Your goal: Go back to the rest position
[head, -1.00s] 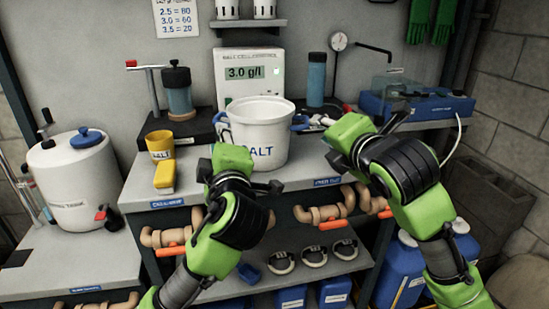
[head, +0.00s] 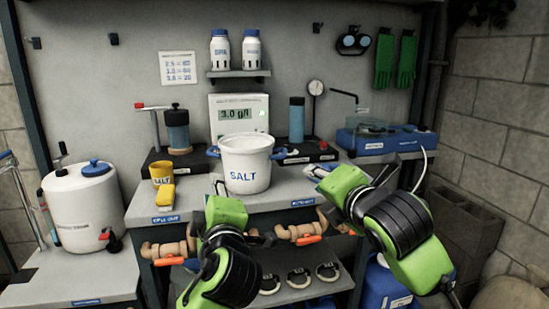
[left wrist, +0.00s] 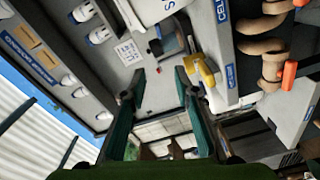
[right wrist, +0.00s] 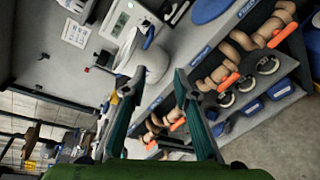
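My left gripper (left wrist: 155,90) is open in the left wrist view, with nothing between its fingers. In the head view its arm stands in front of the bench, below and left of the salt bucket. My right gripper (right wrist: 155,85) is open and empty in the right wrist view. In the head view its arm is in front of the bench's right part, and its fingers are partly hidden. The white salt bucket (head: 245,165) stands upright on the bench, apart from both grippers.
A white tank (head: 80,210) stands at left. Orange-handled pipes (head: 300,235) run below the bench's front edge.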

